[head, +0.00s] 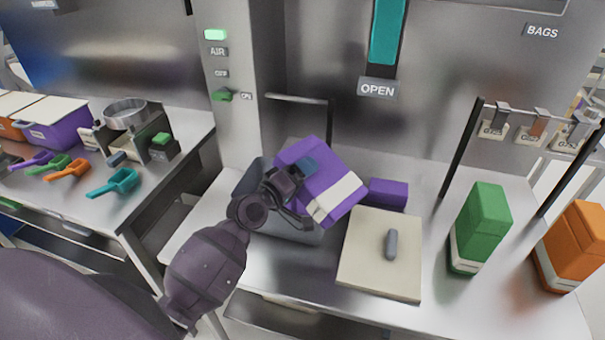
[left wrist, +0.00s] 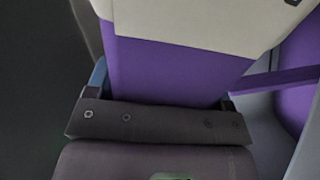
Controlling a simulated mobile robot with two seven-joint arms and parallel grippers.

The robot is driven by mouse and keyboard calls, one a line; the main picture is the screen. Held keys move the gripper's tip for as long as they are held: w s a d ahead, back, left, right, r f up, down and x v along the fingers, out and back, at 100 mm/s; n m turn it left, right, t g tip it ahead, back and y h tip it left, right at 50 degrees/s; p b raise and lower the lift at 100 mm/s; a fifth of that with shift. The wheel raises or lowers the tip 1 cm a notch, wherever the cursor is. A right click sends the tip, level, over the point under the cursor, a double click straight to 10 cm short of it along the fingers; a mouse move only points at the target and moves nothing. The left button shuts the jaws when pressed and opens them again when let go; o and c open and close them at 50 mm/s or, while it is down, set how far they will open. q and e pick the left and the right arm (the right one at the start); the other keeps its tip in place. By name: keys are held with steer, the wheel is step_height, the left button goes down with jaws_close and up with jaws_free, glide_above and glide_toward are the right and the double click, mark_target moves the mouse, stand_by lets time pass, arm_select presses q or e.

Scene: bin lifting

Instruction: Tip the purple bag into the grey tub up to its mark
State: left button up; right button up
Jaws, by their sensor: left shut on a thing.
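The purple bag (head: 318,173), with a cream band, is held tilted above the grey tub (head: 248,180) on the steel counter. My left gripper (head: 296,190) is shut on the bag. In the left wrist view the purple bag (left wrist: 175,70) fills the space between the fingers of my left gripper (left wrist: 160,95). The grey tub (left wrist: 258,112) shows at the right there, with purple beside it that I cannot identify. The bag and arm hide most of the tub's inside; its mark and fill level are not visible. My right gripper is not in view.
A cream lid (head: 365,265) with a grey handle lies right of the tub, with a purple block (head: 388,193) behind it. A green bag (head: 482,225) and an orange bag (head: 575,245) stand further right. A rail (head: 298,98) rises behind the tub. Scoops (head: 115,183) lie on the left table.

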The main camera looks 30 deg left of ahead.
arm_select(q)
steer(key=shift+d+f+n, duration=0.1)
steer(key=shift+f+n, duration=0.35)
steer(key=shift+n, duration=0.15)
steer(key=shift+f+n+b, duration=0.3)
steer(key=shift+f+n, duration=0.1)
steer(key=shift+f, duration=0.05)
steer(key=shift+f+n+b, duration=0.3)
steer(key=shift+f+n, duration=0.4)
stand_by(0.4)
steer(key=shift+f+n, duration=0.3)
steer(key=shift+f, duration=0.1)
steer(key=shift+f, duration=0.2)
steer(key=shift+r+m, duration=0.7)
steer(key=shift+m, duration=0.2)
